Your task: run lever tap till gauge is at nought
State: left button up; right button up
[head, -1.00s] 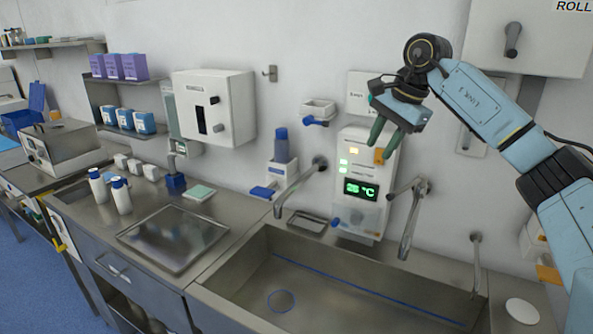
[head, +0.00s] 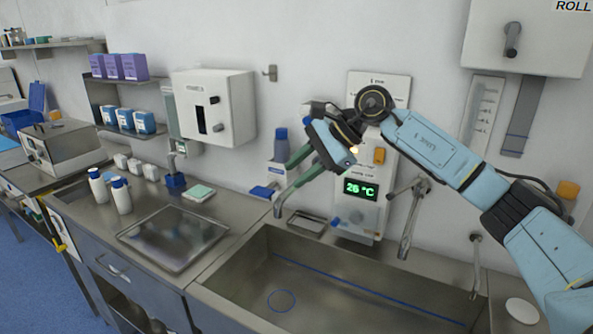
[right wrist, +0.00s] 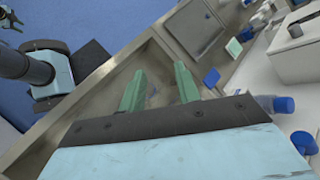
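A tap with a long hanging arm (head: 408,225) is on the wall right of the display unit. Another curved spout (head: 281,206) hangs over the sink's left back edge; its wall mount is hidden behind my right gripper. The display (head: 361,189) reads 26 °C in green. A white scale plate (head: 482,112) with marks is on the wall at right; its reading is too small to tell. My right gripper (head: 291,174) is open and empty, in front of the wall near the curved spout. Its green fingers stand apart in the right wrist view (right wrist: 160,78).
The steel sink (head: 225,287) has a blue ring at its drain and no visible water. A thin spout (head: 475,262) stands at its right. A steel tray (head: 172,240) and white bottles (head: 121,197) are on the left counter. A blue-topped dispenser (head: 281,146) is near my right gripper.

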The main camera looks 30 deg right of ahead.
jog(key=shift+a+f, duration=0.1)
jog(key=shift+a, duration=0.4)
